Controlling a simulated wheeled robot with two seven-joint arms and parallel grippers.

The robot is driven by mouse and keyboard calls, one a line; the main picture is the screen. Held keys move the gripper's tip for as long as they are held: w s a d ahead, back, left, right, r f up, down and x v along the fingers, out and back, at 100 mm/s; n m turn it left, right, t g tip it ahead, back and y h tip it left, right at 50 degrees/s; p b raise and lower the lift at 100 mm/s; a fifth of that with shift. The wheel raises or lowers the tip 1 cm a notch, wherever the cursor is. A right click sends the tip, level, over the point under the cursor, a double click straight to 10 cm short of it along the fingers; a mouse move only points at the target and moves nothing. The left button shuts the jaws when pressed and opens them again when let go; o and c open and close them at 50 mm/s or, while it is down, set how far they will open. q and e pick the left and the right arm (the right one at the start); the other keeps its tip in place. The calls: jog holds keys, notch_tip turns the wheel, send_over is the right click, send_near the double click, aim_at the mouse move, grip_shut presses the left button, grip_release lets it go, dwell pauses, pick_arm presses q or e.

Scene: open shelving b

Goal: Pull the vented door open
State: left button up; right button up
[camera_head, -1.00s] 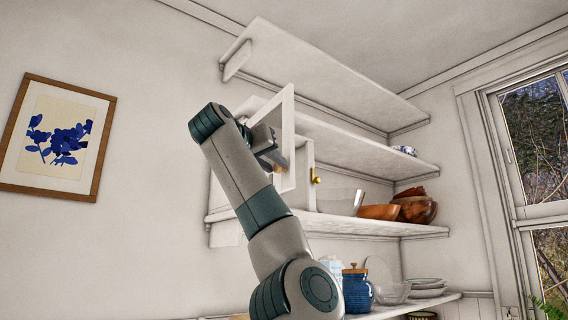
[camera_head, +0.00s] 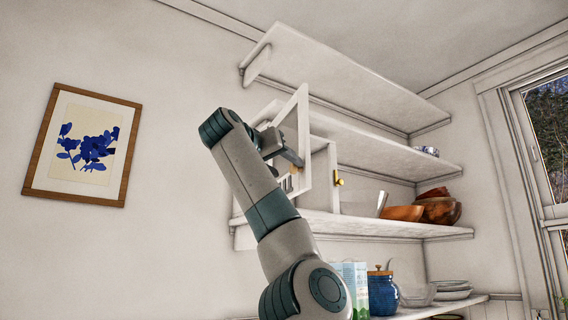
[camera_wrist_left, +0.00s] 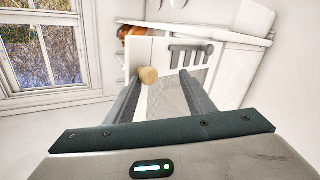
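The vented door (camera_head: 304,112) is a white framed panel on the shelf unit, standing swung out from it in the head view. In the left wrist view the vented door (camera_wrist_left: 207,72) shows dark slots near its top and a round, light wooden knob (camera_wrist_left: 148,75). My left gripper (camera_head: 292,166) is at the door's face, and the arm hides part of the panel. In the left wrist view my left gripper (camera_wrist_left: 160,76) has its fingers apart, with the knob between them, nearer the left finger. Contact is unclear. My right gripper is not in view.
Another white door or panel with a brass knob (camera_head: 338,181) stands just right of the vented door. Shelves hold wooden bowls (camera_head: 438,210), a blue jar (camera_head: 382,294) and cartons (camera_head: 350,272). A framed picture (camera_head: 84,146) hangs left; a window (camera_head: 548,150) is right.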

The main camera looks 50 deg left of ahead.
pick_arm(q)
jog(key=shift+f, duration=0.15)
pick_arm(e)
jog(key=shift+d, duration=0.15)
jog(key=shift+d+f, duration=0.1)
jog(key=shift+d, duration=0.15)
pick_arm(q)
jog(key=shift+d, duration=0.1)
jog(key=b+v, duration=0.5)
jog(key=v, duration=1.2)
jog(key=shift+s+b, duration=0.15)
jog(key=shift+b, duration=0.25)
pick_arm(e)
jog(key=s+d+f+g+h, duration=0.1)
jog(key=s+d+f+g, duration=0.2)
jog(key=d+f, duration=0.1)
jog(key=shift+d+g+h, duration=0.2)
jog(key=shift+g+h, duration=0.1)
pick_arm(q)
jog(key=shift+d, duration=0.1)
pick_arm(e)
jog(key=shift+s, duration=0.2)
